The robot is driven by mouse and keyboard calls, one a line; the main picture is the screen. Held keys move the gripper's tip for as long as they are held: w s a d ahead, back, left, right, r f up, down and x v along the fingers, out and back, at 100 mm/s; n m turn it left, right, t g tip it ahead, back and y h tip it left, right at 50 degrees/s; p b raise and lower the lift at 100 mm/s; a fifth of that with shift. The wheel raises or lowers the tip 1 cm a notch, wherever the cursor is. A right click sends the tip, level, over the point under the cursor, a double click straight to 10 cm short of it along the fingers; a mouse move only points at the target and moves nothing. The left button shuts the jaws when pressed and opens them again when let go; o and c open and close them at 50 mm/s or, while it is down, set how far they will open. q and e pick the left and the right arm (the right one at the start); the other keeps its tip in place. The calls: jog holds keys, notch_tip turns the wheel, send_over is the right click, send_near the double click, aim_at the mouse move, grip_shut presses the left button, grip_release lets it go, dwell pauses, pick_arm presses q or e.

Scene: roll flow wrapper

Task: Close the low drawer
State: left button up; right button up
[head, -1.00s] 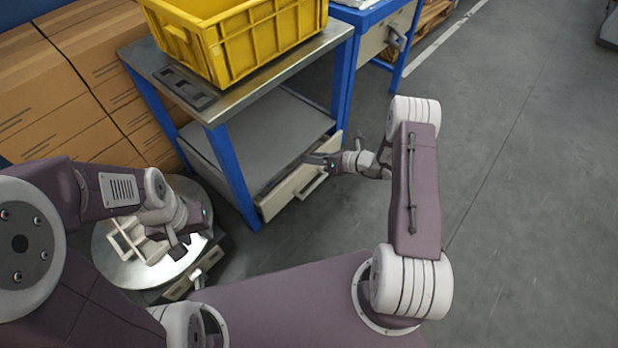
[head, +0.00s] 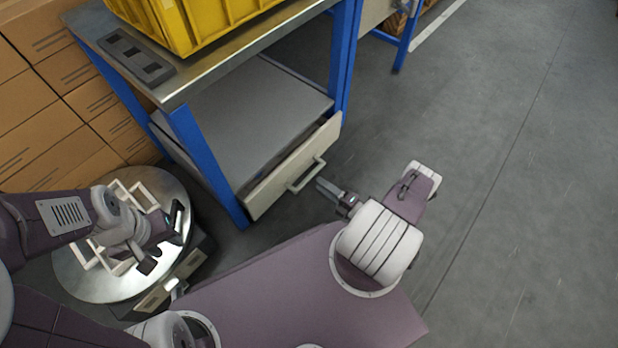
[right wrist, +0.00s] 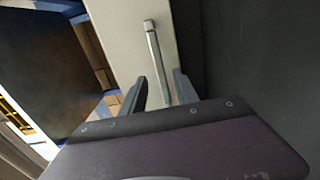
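The low drawer (head: 262,186) has a beige front with a pale bar handle (head: 306,177), under the grey lower shelf of a blue-legged workbench. Its front stands a little out from the shelf, with a narrow gap behind its top edge. My right gripper (head: 326,189) is just in front of the handle. In the right wrist view the handle (right wrist: 156,58) runs between the open fingers (right wrist: 160,92) and past their tips; contact cannot be told. My left gripper (head: 165,238) is open and empty above a round metal plate, far from the drawer.
The round metal plate (head: 85,278) carries white-handled frames (head: 140,190). A yellow crate (head: 200,22) stands on the workbench top (head: 215,72). Cardboard boxes (head: 50,110) are stacked at left. A blue bench leg (head: 207,165) is left of the drawer. Grey floor (head: 500,170) is clear at right.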

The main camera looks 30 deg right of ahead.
aim_at(311, 178)
jog(key=b+x, duration=0.2)
jog(key=x, duration=0.4)
jog(key=shift+w, duration=0.2)
grip_shut()
dwell(1.1)
